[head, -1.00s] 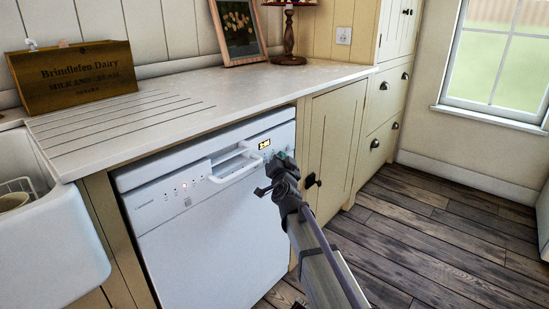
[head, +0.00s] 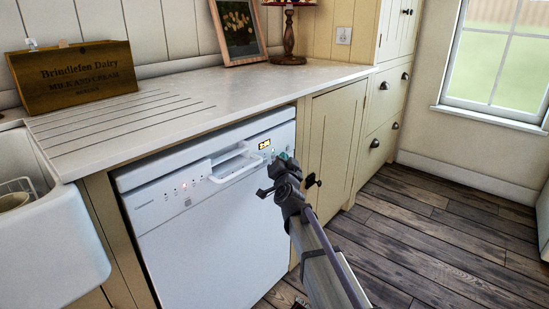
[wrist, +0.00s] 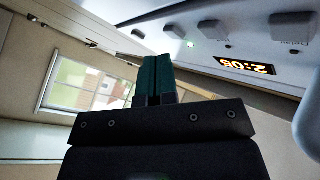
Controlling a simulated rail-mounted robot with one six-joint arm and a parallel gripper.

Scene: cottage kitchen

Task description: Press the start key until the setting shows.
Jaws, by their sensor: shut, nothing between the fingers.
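The white dishwasher (head: 215,230) sits under the counter, with a lit amber display (head: 264,144) at the right of its panel. In the wrist view the display (wrist: 245,65) is seen from an odd angle; its digits look like 2:05, but I cannot be sure. Grey keys (wrist: 213,30) line the panel there, with a green light lit near one; I cannot tell which is the start key. My gripper (head: 284,157) is shut and empty, its green fingertips (wrist: 154,62) at the panel's right end, close below the keys. Whether they touch is unclear.
The panel's handle (head: 235,162) projects left of my gripper. A cream cupboard door (head: 335,140) with a dark knob stands to the right. The white worktop (head: 220,95) overhangs above. Open wooden floor (head: 430,220) lies to the right.

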